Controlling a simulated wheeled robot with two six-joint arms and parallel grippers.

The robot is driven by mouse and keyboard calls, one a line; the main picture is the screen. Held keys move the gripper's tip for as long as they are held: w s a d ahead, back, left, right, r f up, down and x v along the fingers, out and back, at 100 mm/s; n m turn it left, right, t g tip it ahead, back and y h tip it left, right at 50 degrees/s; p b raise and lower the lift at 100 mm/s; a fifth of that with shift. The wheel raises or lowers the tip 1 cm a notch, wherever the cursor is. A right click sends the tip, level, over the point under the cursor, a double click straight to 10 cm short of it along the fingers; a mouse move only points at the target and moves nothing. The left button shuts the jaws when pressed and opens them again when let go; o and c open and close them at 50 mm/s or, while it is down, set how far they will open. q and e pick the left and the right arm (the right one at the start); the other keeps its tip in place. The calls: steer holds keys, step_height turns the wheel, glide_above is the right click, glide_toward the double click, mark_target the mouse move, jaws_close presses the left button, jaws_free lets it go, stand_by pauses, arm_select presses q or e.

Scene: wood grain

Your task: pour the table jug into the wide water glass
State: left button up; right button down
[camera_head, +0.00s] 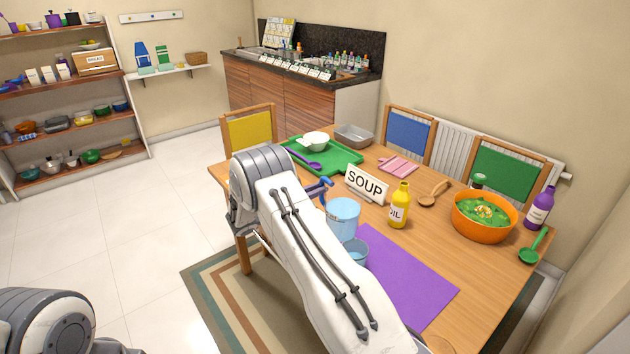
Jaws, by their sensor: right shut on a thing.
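The table jug (343,220) is light blue and see-through, with a darker blue handle on its upper left. It looks roughly upright. The wide water glass (358,251) is teal and see-through, on the table just below the jug in the picture; my arm covers its left part. I cannot tell whether jug and glass touch. My right gripper (318,190) is at the jug's handle side, shut on the jug, its fingers mostly hidden behind my own arm. My left gripper is out of view; only part of my left arm shows at the lower left.
A purple mat (414,280) lies beside the glass. A yellow oil bottle (400,208) and SOUP sign (366,184) stand close behind the jug. An orange soup bowl (482,227), purple bottle (540,210) and green ladle (534,246) are at right, a green tray (344,161) at back.

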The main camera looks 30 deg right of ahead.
mark_target(321, 176)
stand_by(0.3)
steer(key=shift+r+p, duration=1.3)
steer(key=shift+r, duration=0.75)
